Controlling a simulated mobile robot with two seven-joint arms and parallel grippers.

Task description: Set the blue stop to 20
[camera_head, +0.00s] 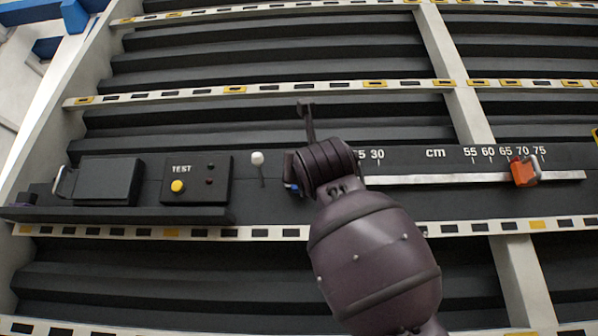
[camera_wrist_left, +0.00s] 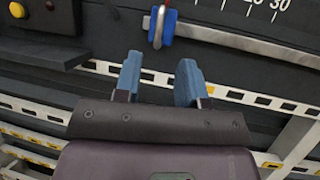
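The blue stop (camera_wrist_left: 165,27) has a metal loop handle and sits at the left end of the metal rail (camera_wrist_left: 235,40). It lies left of the scale's visible ticks. In the head view only a sliver of the blue stop (camera_head: 292,187) shows beside my left gripper, which hides that part of the scale. My left gripper (camera_wrist_left: 160,62) is open and empty in the left wrist view. Its two blue fingertips are a little short of the stop, which lies beyond the gap between them. My right gripper is not in view.
An orange stop (camera_head: 524,172) sits far right on the rail, near the 70 mark. A white-knobbed lever (camera_head: 257,160) stands left of my gripper, then a TEST panel (camera_head: 197,180) with a yellow button. Slotted strips (camera_head: 150,232) run above and below.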

